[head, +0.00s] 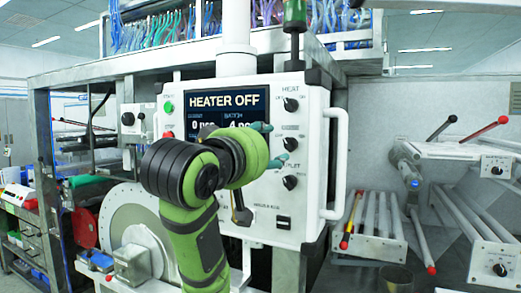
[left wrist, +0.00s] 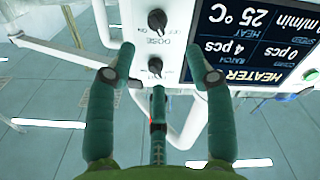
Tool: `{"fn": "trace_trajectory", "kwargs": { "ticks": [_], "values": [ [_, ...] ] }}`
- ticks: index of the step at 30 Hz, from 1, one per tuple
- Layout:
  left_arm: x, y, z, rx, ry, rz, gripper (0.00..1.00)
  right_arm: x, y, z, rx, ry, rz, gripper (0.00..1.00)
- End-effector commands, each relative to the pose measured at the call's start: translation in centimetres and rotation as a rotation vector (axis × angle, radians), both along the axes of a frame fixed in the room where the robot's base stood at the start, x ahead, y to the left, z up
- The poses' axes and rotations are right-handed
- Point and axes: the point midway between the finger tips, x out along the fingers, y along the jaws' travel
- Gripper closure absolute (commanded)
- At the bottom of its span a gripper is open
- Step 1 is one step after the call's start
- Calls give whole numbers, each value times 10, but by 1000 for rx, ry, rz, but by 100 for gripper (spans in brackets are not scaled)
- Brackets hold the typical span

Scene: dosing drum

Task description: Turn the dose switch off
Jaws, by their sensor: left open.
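The dose switch is the middle black knob (head: 290,144) on the right side of the white control panel (head: 318,150), between the heat knob (head: 291,104) and the outlet knob (head: 289,182). In the upside-down left wrist view the dose knob (left wrist: 157,18) is near the top, with its DOSE label below. The heat knob (left wrist: 155,65) shows between the fingers there. My left gripper (head: 270,144) is open and empty in front of the panel, its fingertips just left of the dose knob. The knob's exact setting is too small to tell. My right gripper is not in view.
The screen (head: 228,112) reads HEATER OFF. A dosing drum (head: 135,225) stands at lower left. Racks with rods (head: 375,235) are at right. A black lever (head: 240,210) is low on the panel.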

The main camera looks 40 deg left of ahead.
Motion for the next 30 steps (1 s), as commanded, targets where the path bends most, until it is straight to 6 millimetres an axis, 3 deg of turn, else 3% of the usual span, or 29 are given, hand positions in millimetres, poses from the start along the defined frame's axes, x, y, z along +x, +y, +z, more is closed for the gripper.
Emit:
{"fn": "trace_trajectory", "kwargs": {
  "ticks": [9, 30],
  "values": [
    [-22, -4, 1, 1, -3, 2, 47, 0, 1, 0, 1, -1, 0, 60],
    [-22, -6, -2, 2, 6, -1, 47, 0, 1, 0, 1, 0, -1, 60]
  ]
}}
